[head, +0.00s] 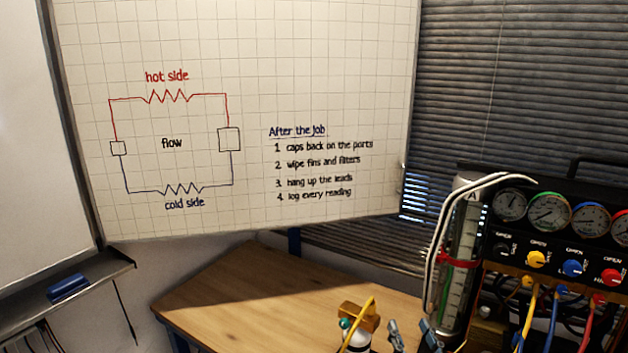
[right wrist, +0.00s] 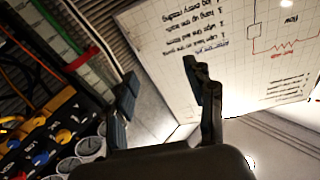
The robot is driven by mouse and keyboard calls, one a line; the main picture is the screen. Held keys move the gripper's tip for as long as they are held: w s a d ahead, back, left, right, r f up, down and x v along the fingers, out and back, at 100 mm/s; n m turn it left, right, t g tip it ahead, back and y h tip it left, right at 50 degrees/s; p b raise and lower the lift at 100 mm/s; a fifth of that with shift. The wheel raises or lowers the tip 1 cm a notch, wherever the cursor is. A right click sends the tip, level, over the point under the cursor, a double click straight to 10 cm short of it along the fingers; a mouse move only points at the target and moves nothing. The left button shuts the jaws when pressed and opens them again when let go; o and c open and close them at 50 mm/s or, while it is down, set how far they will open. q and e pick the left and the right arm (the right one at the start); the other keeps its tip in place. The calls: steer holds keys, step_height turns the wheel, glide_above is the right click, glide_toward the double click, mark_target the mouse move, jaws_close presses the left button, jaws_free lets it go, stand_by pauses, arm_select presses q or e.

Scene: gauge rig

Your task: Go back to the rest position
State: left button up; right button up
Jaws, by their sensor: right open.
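My right gripper (head: 412,337) shows at the bottom edge of the head view, fingertips up, in front of the wooden table and left of the gauge rig. In the right wrist view my right gripper (right wrist: 165,95) has its two dark fingers spread apart, with nothing between them. The gauge rig (head: 553,240) stands at the right with round gauges and yellow, blue and red knobs. Its knobs and gauges (right wrist: 62,140) also show at lower left in the right wrist view. My left gripper is in neither view.
A clear cylinder (head: 462,270) with pale hoses stands at the rig's left side. A small white and yellow object (head: 357,335) is at the table's front. The wooden table (head: 255,295) is bare at left. A gridded whiteboard (head: 240,60) and blinds (head: 530,110) are behind.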

steer(key=s+a+f+n+g+y, duration=0.2)
steer(key=s+a+f+n+g, duration=0.15)
steer(key=s+f+g, duration=0.35)
steer(key=s+d+f+m+g+h, duration=0.15)
steer(key=s+f+g, duration=0.3)
steer(key=s, duration=0.75)
steer(key=s+d+f+g+h, duration=0.2)
steer(key=s+d+f+g, duration=0.3)
steer(key=s, duration=0.7)
steer(key=s+f+b+x, duration=0.1)
steer(key=s+b+x, duration=0.25)
steer(key=x, duration=1.15)
steer(key=s+a+f+b+x, duration=0.15)
steer(key=s+x, duration=0.25)
steer(key=x, duration=1.2)
steer(key=s+d+f+g+b, duration=0.1)
steer(key=s+f+b, duration=0.1)
steer(key=s+f, duration=0.7)
steer(key=s+d+f+b, duration=0.2)
steer(key=s+f, duration=0.6)
steer(key=f, duration=0.3)
steer(key=shift+s+d+f+g+b, duration=0.3)
steer(key=shift+s+f+g+b, duration=0.05)
steer(key=shift+s+f, duration=0.05)
